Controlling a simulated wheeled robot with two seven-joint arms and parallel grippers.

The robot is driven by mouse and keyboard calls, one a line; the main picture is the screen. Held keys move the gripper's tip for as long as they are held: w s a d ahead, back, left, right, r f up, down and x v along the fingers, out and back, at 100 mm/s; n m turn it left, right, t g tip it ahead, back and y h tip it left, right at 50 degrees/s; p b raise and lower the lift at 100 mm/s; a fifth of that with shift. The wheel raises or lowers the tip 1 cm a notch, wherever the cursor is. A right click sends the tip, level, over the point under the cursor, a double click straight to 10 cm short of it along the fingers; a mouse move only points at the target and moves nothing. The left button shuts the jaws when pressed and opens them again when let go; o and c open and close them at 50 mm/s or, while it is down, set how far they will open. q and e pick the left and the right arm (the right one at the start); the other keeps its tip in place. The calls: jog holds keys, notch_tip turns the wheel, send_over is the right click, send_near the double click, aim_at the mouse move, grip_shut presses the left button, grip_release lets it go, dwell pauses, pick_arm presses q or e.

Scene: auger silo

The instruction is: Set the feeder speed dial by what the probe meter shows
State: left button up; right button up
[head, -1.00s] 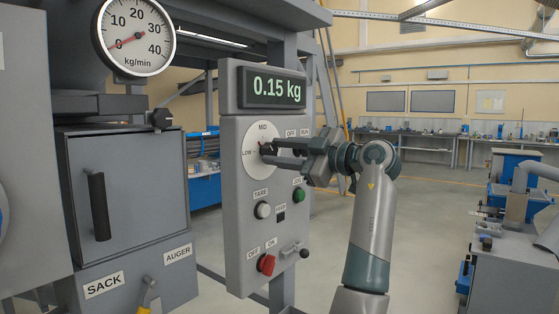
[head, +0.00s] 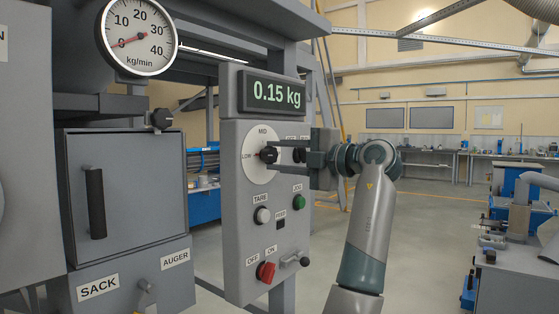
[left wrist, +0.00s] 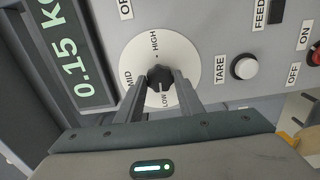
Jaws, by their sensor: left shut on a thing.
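The speed dial is a white round plate (head: 250,168) with a black knob (head: 268,155) on the grey control panel (head: 236,215). My left gripper (head: 280,154) is shut on the knob, one finger on each side; the left wrist view shows the knob (left wrist: 160,78) between the fingertips. The round kg/min meter (head: 138,38) at upper left has its red needle at 0. The display (head: 273,93) reads 0.15 kg. My right gripper is not in view.
Below the dial are a white TARE button (head: 262,215), a green JOG button (head: 299,202), a red OFF/ON switch (head: 266,272) and a small lever (head: 291,262). A grey door (head: 140,185) with a black handle stands left. Open floor lies right of the panel.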

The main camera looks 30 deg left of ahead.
pick_arm(q)
jog(key=shift+f+n, duration=0.1)
jog(key=shift+n, duration=0.4)
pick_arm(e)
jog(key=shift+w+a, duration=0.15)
pick_arm(q)
jog(key=o, duration=1.1)
jog(key=shift+c, duration=0.2)
jog(key=s+d, duration=0.1)
jog(key=d, duration=1.6)
jog(key=shift+s+d+b, duration=0.2)
jog(key=shift+s+b, duration=0.05)
jog(key=shift+b, duration=0.05)
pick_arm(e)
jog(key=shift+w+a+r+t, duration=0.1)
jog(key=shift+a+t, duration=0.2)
